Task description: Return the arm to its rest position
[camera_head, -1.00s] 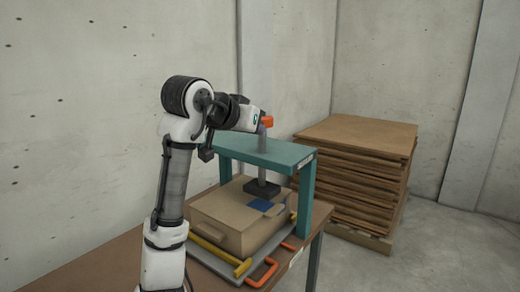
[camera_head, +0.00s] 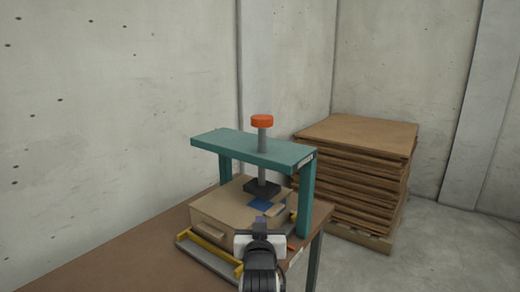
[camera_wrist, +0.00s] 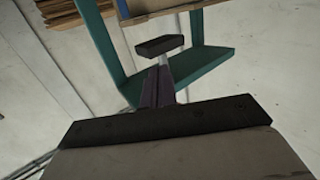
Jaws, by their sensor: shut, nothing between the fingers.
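My arm rises from the bottom edge of the head view, in front of the press. My gripper (camera_head: 261,221) is shut and empty, with its fingertips appearing in front of the cardboard box (camera_head: 212,223). In the wrist view my gripper (camera_wrist: 160,80) points toward the teal press frame (camera_wrist: 203,66) and its black pad (camera_wrist: 158,45), apart from the pad. In the head view the teal frame (camera_head: 250,149) stands over the box, with an orange knob (camera_head: 262,121) atop its grey spindle. The black pad (camera_head: 262,188) is above the box, near a blue patch (camera_head: 262,204).
The box sits on a grey tray with a yellow bar (camera_head: 212,250) along its front, on a brown table (camera_head: 130,245). My arm mostly hides the orange handle. A stack of brown boards (camera_head: 355,165) stands on a pallet behind right. Concrete walls enclose the back.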

